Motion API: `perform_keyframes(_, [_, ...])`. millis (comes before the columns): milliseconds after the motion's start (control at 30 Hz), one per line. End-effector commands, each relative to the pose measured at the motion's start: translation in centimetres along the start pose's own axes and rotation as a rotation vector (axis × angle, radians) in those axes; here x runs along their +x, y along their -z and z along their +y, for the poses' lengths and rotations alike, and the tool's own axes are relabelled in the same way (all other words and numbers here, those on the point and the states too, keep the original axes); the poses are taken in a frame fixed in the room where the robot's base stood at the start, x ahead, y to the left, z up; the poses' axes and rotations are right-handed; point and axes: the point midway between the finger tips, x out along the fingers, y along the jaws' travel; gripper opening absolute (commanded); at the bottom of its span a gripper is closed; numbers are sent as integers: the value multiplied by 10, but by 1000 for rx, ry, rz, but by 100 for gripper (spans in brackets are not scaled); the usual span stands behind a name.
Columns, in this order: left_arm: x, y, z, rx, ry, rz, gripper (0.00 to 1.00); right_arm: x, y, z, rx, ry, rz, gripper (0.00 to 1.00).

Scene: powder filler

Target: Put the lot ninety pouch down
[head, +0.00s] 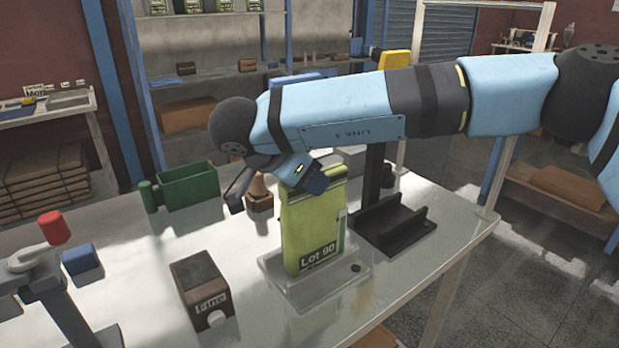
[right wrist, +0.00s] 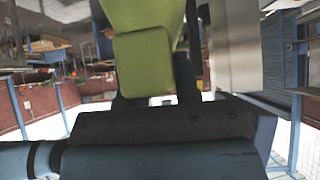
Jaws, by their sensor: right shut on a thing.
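The lot ninety pouch (head: 309,232) is yellow-green with a dark "Lot 90" label. It stands upright at a pale, clear stand (head: 331,284) on the table, and I cannot tell whether its bottom bears fully on the stand. My right gripper (head: 306,183) is shut on the top of the pouch. In the right wrist view the pouch (right wrist: 146,62) fills the upper middle, between the fingers (right wrist: 150,98). My left gripper is not in view.
A black stand (head: 393,228) is right behind the pouch. A brown box marked "Fine" (head: 200,290) is in front left. A green bin (head: 188,186) and a wooden-topped piece (head: 259,196) stand behind. A red-knobbed press (head: 53,228) is at left. The table's right front is clear.

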Motion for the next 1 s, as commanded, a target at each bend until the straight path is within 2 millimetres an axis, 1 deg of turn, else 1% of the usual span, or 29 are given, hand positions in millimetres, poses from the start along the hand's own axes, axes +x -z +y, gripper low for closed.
perform_keyframes(133, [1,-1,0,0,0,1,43,2,-2,0,1,0,1,0])
perform_keyframes(167, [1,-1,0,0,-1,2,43,2,-2,0,0,-1,0,32])
perform_keyframes(200, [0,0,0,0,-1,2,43,2,-2,0,0,-1,0,41])
perform_keyframes(267, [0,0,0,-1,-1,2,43,2,-2,0,0,-1,0,55])
perform_keyframes(533, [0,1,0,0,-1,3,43,1,-1,0,1,-1,0,55])
perform_keyframes(667, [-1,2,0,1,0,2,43,-7,0,0,1,1,1,55])
perform_keyframes(767, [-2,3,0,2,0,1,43,-23,0,0,0,2,2,55])
perform_keyframes(1000, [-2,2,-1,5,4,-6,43,-77,0,0,1,3,2,55])
